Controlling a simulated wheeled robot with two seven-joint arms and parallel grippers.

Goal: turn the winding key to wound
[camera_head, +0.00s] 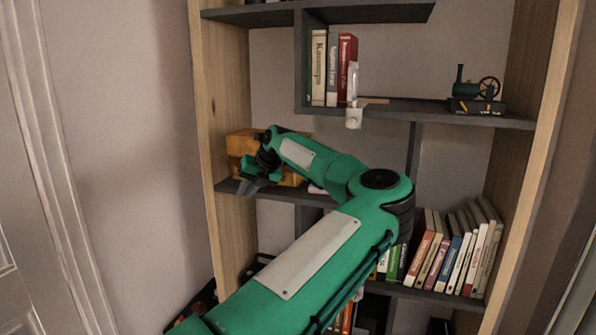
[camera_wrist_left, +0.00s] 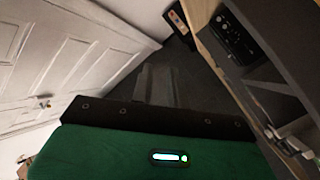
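I cannot make out a winding key in either view. An orange-brown wooden box-like object (camera_head: 240,143) sits on the middle shelf at the left, partly hidden by my left arm. My left gripper (camera_head: 252,186) is in front of that object, at the shelf's front edge. Its dark fingers point down and left, and their opening is too small to judge. In the left wrist view, the green gripper body fills the bottom, with a blurred grey shape beyond it. My right gripper is not in view.
A small green engine model with a red wheel (camera_head: 488,88) stands on the upper right shelf. A pale upright object (camera_head: 353,95) stands beside the upper books (camera_head: 332,68). More books (camera_head: 458,255) fill the lower right. A white door (camera_wrist_left: 60,60) is at the left.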

